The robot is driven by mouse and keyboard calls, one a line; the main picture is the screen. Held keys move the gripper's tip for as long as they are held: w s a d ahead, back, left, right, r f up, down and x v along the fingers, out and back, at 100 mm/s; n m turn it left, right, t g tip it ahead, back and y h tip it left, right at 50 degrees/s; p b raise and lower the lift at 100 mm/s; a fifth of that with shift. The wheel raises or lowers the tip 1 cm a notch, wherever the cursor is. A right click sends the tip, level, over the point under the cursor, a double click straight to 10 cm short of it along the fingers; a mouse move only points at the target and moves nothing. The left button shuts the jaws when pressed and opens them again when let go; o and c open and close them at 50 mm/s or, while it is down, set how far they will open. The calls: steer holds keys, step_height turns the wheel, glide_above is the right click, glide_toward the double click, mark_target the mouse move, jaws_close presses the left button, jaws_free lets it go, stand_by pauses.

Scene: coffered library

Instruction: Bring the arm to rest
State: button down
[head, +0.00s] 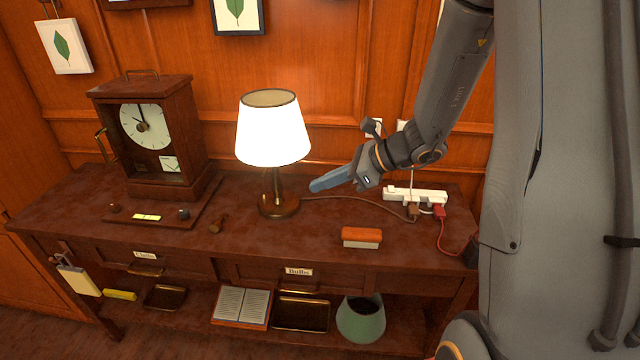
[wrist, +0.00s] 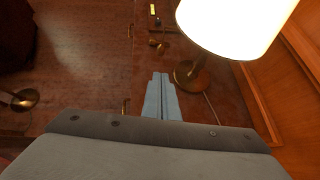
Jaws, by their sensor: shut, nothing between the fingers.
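My gripper (head: 328,181) is in the head view above the right half of the wooden console table (head: 290,228), its blue-grey fingers pointing left toward the lit lamp (head: 272,132). The fingers are together with nothing between them. They look apart from the lamp and the tabletop. In the wrist view my gripper (wrist: 161,80) shows as two closed parallel fingers, with the lamp (wrist: 192,76) to their right. My arm comes down from the upper right of the head view.
A wooden clock (head: 150,135) stands at the left. A white power strip (head: 415,195) with plugs and cords lies right of my gripper, and an orange-topped block (head: 361,237) lies in front.

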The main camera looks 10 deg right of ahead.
steer(key=s+a+f+n+g+h, duration=0.2)
steer(key=s+n+g+h, duration=0.15)
steer(key=s+n, duration=0.65)
steer(key=s+d+n+h, duration=0.5)
steer(key=s+n, duration=0.3)
steer(key=n, duration=0.5)
steer(key=shift+d+r+n+h, duration=0.15)
steer(key=shift+r+n+h, duration=0.3)
steer(key=shift+h, duration=0.1)
steer(key=shift+g, duration=0.25)
